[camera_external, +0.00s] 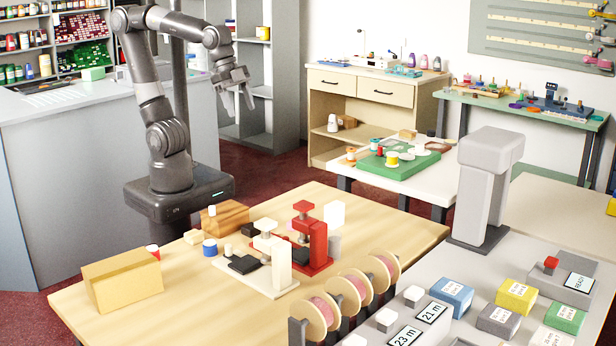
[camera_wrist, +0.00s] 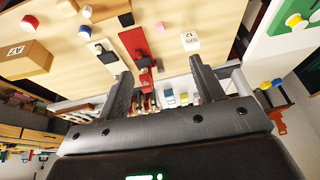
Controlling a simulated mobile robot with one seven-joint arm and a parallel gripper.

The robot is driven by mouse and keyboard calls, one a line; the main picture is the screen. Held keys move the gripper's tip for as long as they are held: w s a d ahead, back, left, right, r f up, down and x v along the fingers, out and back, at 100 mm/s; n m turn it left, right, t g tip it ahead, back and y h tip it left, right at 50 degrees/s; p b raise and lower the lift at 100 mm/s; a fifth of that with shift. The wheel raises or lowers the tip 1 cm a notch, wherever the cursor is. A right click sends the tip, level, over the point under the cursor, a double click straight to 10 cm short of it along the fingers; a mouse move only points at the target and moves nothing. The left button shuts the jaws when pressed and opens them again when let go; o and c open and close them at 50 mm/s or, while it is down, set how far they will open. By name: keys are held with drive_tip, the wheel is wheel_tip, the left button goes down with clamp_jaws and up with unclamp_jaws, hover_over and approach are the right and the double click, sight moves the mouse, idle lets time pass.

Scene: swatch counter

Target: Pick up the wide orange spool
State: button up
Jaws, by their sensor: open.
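I cannot tell which is the wide one. A yellow-and-white spool (camera_external: 392,159) stands on the green board (camera_external: 402,172) beside them. My gripper (camera_external: 238,108) is open and empty, raised in the air to the left of that table and well apart from the spools. In the wrist view my gripper (camera_wrist: 160,82) is open with nothing between its fingers. No spool there is clearly orange.
The wooden table holds a red press (camera_external: 318,246), a cream press (camera_external: 281,266), a wooden box (camera_external: 122,279) and a blue-and-white spool (camera_external: 210,248). Large reels (camera_external: 352,295) stand at its front right edge. A grey post (camera_external: 482,190) rises right of the white table.

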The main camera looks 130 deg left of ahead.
drive_tip(key=w+a+g, duration=0.2)
drive_tip(key=w+a, duration=0.5)
drive_tip(key=a, duration=0.5)
drive_tip(key=n+g, duration=0.1)
drive_tip(key=g, duration=0.1)
approach(352, 149)
drive_tip(key=shift+w+d+f+h, duration=0.1)
drive_tip(key=shift+w+d+h, duration=0.1)
drive_tip(key=shift+w+h, duration=0.15)
drive_tip(key=shift+s+a+f, duration=0.15)
drive_tip(key=shift+f, duration=0.2)
wheel_tip(352, 149, down, 5)
drive_tip(key=shift+r, duration=0.15)
wheel_tip(352, 149, down, 6)
drive_tip(key=shift+a+r, duration=0.2)
drive_tip(key=c, duration=1)
